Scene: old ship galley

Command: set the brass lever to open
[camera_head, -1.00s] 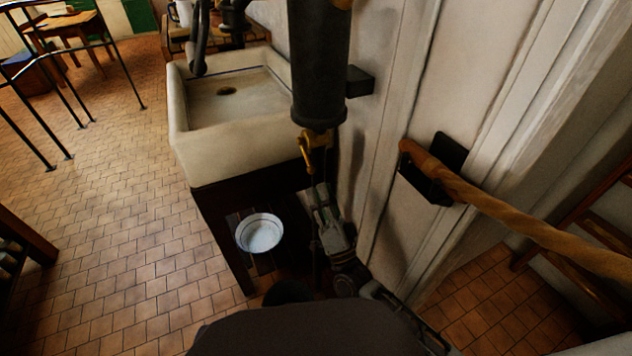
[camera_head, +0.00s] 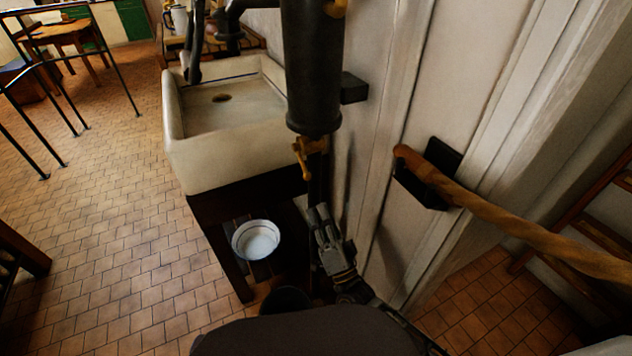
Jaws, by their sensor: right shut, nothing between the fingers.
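The brass lever (camera_head: 302,156) hangs below the dark cylinder (camera_head: 314,75) fixed along the white wall. It points down, slightly tilted. My right gripper (camera_head: 318,210) is shut and empty, below the lever and apart from it, with its fingers pointing up toward it. My left gripper is not in view. No marking of the lever's open position can be made out.
A stone sink (camera_head: 225,150) on a dark stand is left of the cylinder. A white bowl (camera_head: 256,240) is below it. Open tiled floor (camera_head: 110,220) lies to the left.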

